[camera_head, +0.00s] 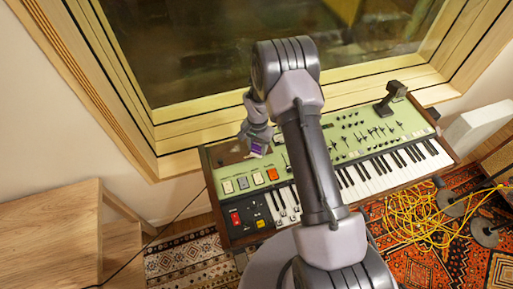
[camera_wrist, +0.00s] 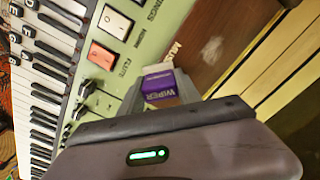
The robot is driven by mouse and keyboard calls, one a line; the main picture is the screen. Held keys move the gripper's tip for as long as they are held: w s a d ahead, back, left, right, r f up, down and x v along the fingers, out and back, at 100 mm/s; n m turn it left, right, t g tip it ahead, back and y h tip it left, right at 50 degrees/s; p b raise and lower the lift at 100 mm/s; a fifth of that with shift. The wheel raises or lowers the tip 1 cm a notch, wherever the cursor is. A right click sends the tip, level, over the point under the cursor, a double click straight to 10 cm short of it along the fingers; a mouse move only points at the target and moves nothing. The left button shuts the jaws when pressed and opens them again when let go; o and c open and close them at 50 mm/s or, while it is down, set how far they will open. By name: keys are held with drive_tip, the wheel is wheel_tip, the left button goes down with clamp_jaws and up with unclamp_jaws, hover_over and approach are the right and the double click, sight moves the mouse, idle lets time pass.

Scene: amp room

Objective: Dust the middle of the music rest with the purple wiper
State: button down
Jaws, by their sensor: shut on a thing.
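The purple wiper (camera_wrist: 160,86) is a small block with a white top and "WIPER" printed on its side. My gripper (camera_wrist: 163,97) is shut on it. In the head view the wiper (camera_head: 259,149) shows as a purple patch below my gripper (camera_head: 257,141), over the back left part of the keyboard instrument. The brown wooden strip with lettering starting "MUS", which appears to be the music rest (camera_wrist: 215,45), lies just beyond the wiper in the wrist view. In the head view its brown wood (camera_head: 229,151) shows left of my gripper; my arm hides part. I cannot tell whether the wiper touches it.
The green-panelled keyboard (camera_head: 350,138) has switches and a black upright part (camera_head: 388,98) at its back right. A window frame (camera_head: 190,132) runs close behind it. A wooden bench (camera_head: 50,215) stands left. Yellow cable (camera_head: 420,215) lies on the rug at right.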

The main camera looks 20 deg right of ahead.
sight(257, 143)
wheel_tip(257, 143, up, 2)
drive_tip(key=shift+r, duration=0.15)
drive_tip(key=shift+w+r+p, duration=0.25)
drive_tip(key=shift+r+p, duration=1.45)
drive_tip(key=shift+r, duration=1.25)
